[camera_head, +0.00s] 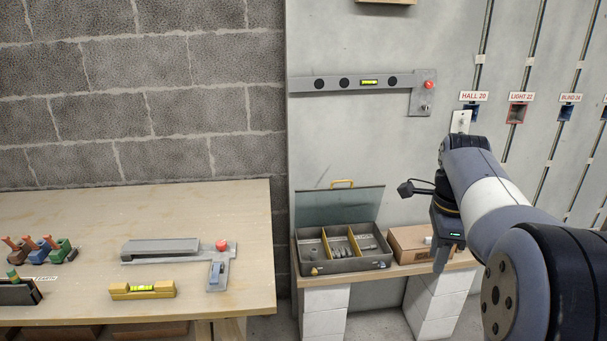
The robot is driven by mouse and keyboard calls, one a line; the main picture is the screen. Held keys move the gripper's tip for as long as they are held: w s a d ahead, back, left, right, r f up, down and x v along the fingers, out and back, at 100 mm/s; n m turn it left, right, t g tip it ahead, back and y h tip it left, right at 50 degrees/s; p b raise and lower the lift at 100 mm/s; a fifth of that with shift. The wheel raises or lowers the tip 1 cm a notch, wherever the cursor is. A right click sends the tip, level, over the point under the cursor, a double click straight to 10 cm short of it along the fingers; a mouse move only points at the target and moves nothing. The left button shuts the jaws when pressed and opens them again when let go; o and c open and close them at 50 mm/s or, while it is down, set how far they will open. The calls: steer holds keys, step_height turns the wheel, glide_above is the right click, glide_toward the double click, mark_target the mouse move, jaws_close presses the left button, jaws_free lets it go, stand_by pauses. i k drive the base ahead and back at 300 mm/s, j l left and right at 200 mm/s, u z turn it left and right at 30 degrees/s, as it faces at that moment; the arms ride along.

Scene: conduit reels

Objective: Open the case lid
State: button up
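The grey case (345,266) sits on a low wooden shelf by the wall. Its lid (340,206) stands up at the back of the case, close to the wall, with a yellow handle (342,183) at its top edge. The inside shows yellow dividers and several small parts. My gripper (441,268) points down to the right of the case, over or in front of a cardboard box, and is apart from the case and lid. Its fingers are small and partly hidden, so I cannot tell if they are open.
The cardboard box (407,244) stands right of the case. A workbench (200,205) at left holds a yellow level (142,289), a grey tool with a red knob (180,249) and several coloured clamp-like items. Labelled conduits run up the wall at right. Bare floor shows between bench and shelf.

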mark_target(331, 188)
steer(key=i+l+u, duration=0.25)
steer(key=i, duration=0.2)
steer(key=i+l+u, duration=0.2)
steer(key=i, duration=0.25)
steer(key=i+l+u, duration=0.25)
steer(key=i+l, duration=0.4)
steer(key=i, duration=0.15)
